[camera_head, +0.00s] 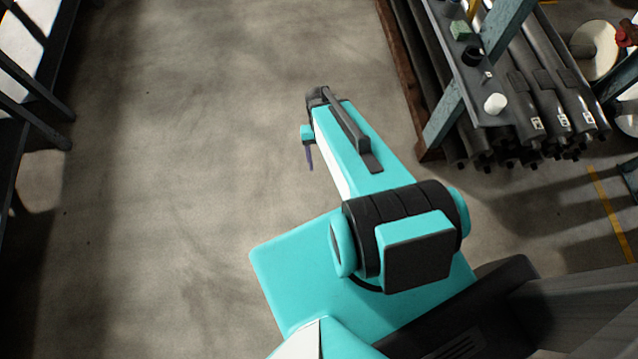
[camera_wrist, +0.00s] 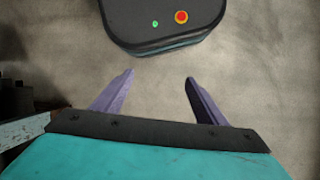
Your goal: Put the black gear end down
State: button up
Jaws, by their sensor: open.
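My gripper (camera_wrist: 159,77) is open in the wrist view, with two purple fingers spread apart and bare floor between them. In the head view one purple finger of my gripper (camera_head: 309,157) shows at the end of my arm, pointing down over open floor. I cannot make out a black gear for sure. A small dark round piece (camera_head: 472,56) is on the grey shelf at the upper right in the head view; it is too small to tell whether it is the gear. My gripper is well to the left of that shelf and apart from it.
The grey shelf (camera_head: 468,85) has blue-grey posts and also bears a green block (camera_head: 460,30) and a white cylinder (camera_head: 495,103). Long dark rolls (camera_head: 535,100) lie beside it. A dark-framed rack (camera_head: 35,75) is at the far left. The concrete floor (camera_head: 190,170) between is clear.

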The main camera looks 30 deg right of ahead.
jog(key=s+a+f+n+g+h, duration=0.1)
jog(key=s+a+f+n, duration=0.3)
jog(key=s+a, duration=0.4)
jog(key=s+f, duration=0.1)
jog(key=s, duration=0.3)
jog(key=shift+n, duration=0.4)
jog(key=shift+w, duration=0.1)
